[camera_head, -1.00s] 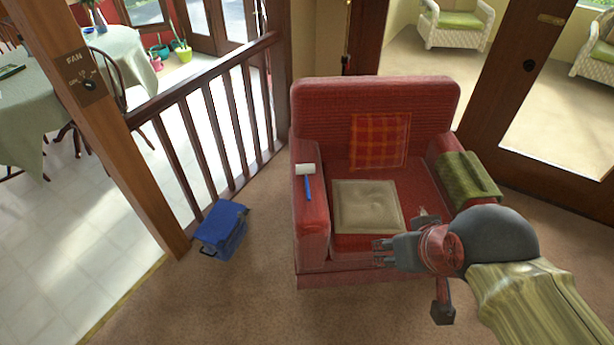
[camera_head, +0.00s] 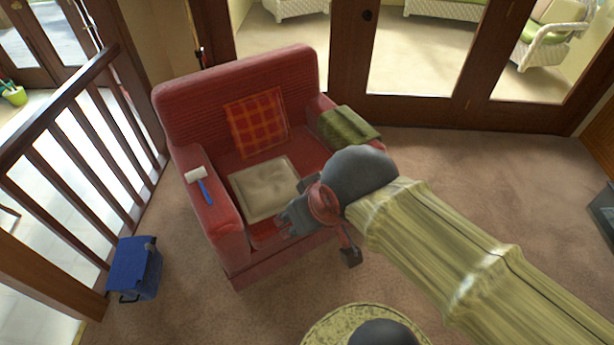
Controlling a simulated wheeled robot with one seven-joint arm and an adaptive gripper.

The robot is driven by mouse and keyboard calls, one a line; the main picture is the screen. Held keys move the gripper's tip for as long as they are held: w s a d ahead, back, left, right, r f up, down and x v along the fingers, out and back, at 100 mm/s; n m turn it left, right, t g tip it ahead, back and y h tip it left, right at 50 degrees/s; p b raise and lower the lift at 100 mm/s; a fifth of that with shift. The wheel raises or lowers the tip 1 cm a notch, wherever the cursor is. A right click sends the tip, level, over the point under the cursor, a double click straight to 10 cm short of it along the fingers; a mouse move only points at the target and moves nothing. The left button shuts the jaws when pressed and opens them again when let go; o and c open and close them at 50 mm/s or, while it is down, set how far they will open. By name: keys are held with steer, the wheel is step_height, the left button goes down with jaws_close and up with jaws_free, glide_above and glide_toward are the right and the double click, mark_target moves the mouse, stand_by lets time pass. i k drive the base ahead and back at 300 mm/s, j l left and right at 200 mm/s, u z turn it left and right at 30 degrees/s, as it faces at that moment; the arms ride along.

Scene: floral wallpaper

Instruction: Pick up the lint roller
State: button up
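The lint roller (camera_head: 199,180), with a white head and a blue handle, lies on the left armrest of the red armchair (camera_head: 232,80). My gripper (camera_head: 287,226) hangs over the front edge of the chair seat, to the right of and lower in the picture than the lint roller. It is apart from the roller. Its fingers are small and seen from above and behind, so I cannot tell how far they are spread.
A beige cushion (camera_head: 264,187) and a plaid pillow (camera_head: 256,122) are on the chair; a green cloth (camera_head: 348,127) covers its right armrest. A blue cooler box (camera_head: 134,268) stands on the floor at left, near a wooden railing (camera_head: 73,91). Carpet at right is open.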

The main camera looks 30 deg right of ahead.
mark_target(191, 177)
steer(key=i+j+u, duration=0.15)
steer(key=i, duration=0.55)
steer(key=i+j+u, duration=0.2)
steer(key=i, duration=0.5)
